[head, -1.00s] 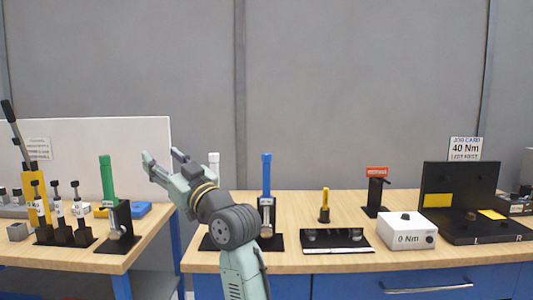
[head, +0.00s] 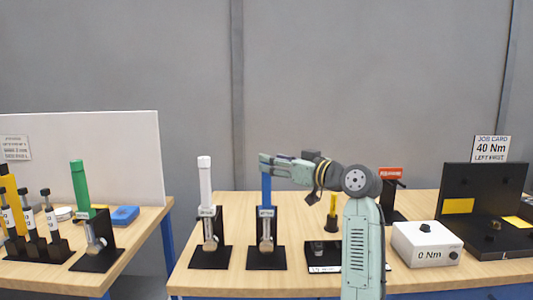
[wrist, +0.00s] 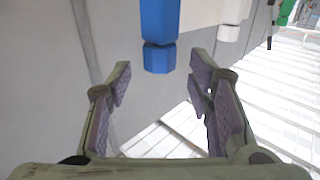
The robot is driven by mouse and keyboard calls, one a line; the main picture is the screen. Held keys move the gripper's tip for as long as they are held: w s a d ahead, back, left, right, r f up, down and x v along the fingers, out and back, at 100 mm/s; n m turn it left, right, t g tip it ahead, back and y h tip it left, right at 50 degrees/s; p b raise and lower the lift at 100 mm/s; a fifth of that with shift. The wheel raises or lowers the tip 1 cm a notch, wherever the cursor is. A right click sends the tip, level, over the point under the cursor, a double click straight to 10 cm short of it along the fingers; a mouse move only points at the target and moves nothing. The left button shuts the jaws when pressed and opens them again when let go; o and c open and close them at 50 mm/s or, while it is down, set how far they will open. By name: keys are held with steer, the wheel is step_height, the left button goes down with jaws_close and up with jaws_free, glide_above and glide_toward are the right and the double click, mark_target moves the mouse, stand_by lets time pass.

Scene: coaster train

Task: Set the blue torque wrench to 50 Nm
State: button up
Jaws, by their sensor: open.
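The blue torque wrench (head: 266,190) stands upright in a black stand (head: 266,262) on the wooden bench, with a silvery lower end and a small pale label. My gripper (head: 265,163) is level with the top of its blue handle in the head view. In the wrist view my gripper (wrist: 160,78) is open, with a finger on each side. The blue handle (wrist: 159,28) shows between and past the fingertips there. Whether any finger touches it I cannot tell. The wrench's scale setting is too small to read.
A white-handled wrench (head: 205,185) stands just left, a green one (head: 80,185) on the left bench. To the right are a yellow-topped tool (head: 332,212), a white box reading 0 Nm (head: 427,243) and a job card reading 40 Nm (head: 490,148). Bare bench lies in front.

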steer(key=shift+p+x, duration=0.45)
steer(key=shift+x, duration=1.4)
steer(key=shift+c, duration=0.4)
jaws_close()
